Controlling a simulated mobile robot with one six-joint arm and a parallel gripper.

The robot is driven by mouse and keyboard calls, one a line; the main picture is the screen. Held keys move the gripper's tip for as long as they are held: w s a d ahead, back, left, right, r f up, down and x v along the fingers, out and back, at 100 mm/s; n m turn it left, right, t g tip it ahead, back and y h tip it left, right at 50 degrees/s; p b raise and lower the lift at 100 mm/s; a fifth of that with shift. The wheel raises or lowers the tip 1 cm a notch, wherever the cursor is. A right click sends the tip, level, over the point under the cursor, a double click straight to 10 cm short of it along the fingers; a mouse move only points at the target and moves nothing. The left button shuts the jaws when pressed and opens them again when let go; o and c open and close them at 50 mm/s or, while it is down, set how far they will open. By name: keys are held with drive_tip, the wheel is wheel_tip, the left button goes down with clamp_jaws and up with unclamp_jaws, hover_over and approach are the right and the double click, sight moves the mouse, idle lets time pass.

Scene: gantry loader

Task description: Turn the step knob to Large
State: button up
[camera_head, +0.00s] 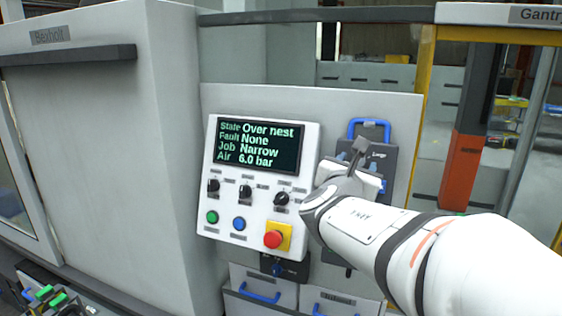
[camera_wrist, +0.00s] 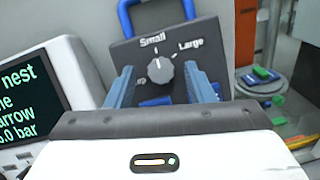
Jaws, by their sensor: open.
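The step knob (camera_wrist: 160,70) is a round grey dial on a dark box (camera_wrist: 122,52) with a blue handle. "Small" is printed above it and "Large" to its upper right. Its white mark appears to point up, towards "Small". A label at its lower left is partly hidden by a finger. My gripper (camera_wrist: 159,74) is open, its two blue-grey fingers on either side of the knob, with gaps visible. In the head view, my gripper (camera_head: 357,160) is in front of the dark box (camera_head: 402,165) and hides the knob.
A control panel (camera_head: 212,165) stands left of my gripper, with a screen (camera_head: 258,144) reading "Over nest", several small knobs, and a red stop button (camera_head: 272,239). A yellow post (camera_head: 421,100) is to the right. The wrist view shows a round stand (camera_wrist: 262,82) with coloured pieces.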

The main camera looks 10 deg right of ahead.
drive_tip(key=c, duration=0.9)
drive_tip(key=shift+a, duration=0.15)
drive_tip(key=shift+c, duration=0.5)
drive_tip(key=shift+s+d, duration=0.1)
drive_tip(key=shift+d, duration=0.1)
drive_tip(key=m+b, duration=0.1)
drive_tip(key=b, duration=0.1)
drive_tip(key=m+g+h+b, duration=0.1)
drive_tip(key=m+b, duration=0.1)
drive_tip(key=shift+a+f+m, duration=0.15)
drive_tip(key=shift+m, duration=0.15)
drive_tip(key=m+b, duration=0.1)
drive_tip(key=m+g+b, duration=0.1)
drive_tip(key=m, duration=0.1)
drive_tip(key=m+b, duration=0.1)
drive_tip(key=shift+w+a+g+h+b, duration=0.1)
drive_tip(key=shift+w+g+h+b, duration=0.2)
drive_tip(key=shift+g, duration=0.1)
drive_tip(key=m+g+b, duration=0.1)
drive_tip(key=m, duration=0.2)
drive_tip(key=r+m+g+b, duration=0.1)
drive_tip(key=m+b, duration=0.1)
drive_tip(key=m, duration=0.1)
drive_tip(key=shift+r+m+b, duration=0.1)
drive_tip(key=shift+m+b, duration=0.2)
